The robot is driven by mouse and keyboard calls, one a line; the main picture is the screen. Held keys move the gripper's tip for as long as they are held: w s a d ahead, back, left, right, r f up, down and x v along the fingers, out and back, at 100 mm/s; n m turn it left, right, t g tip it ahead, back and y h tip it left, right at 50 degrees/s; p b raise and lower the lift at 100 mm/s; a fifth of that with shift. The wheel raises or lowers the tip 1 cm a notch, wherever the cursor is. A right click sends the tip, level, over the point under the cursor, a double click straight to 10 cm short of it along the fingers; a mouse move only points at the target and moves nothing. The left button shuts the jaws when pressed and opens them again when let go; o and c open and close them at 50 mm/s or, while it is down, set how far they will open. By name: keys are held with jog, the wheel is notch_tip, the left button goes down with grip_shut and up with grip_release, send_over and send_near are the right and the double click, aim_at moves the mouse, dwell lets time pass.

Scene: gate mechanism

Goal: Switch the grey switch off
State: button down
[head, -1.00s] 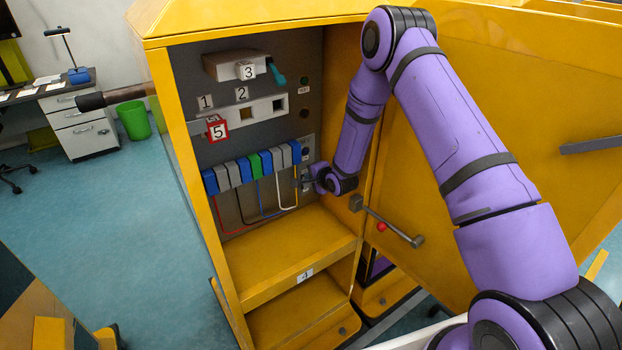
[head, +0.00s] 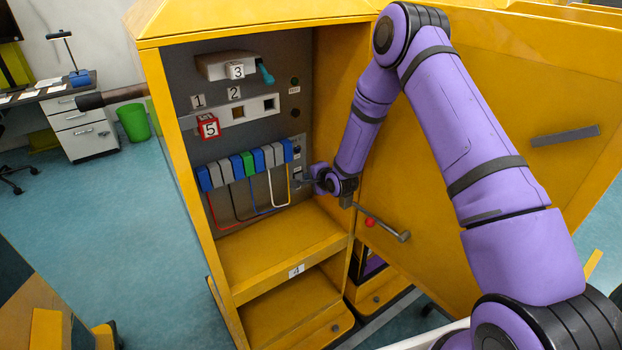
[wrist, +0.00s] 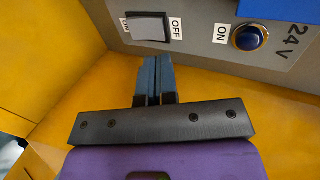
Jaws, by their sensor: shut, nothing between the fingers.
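The grey switch (wrist: 149,27) is a rocker in a dark frame on a grey panel, with an ON label on its left and an OFF label on its right in the wrist view. Which way it is tipped is hard to tell. My gripper (wrist: 152,62) is shut and empty, its blue-grey fingertips just below the switch's lower edge. Contact with the switch cannot be made out. In the head view my gripper (head: 306,181) is at the right side of the panel inside the yellow cabinet (head: 190,200), and the switch is too small to make out.
A blue round button (wrist: 248,38) labelled ON sits beside the switch on the panel. A row of blue, grey and green breakers (head: 245,166) is left of my gripper. The open yellow door (head: 480,110) with a handle (head: 384,223) stands right, close behind my arm.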

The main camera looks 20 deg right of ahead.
jog(key=r+v, duration=0.1)
jog(key=v, duration=0.7)
jog(key=shift+r, duration=0.5)
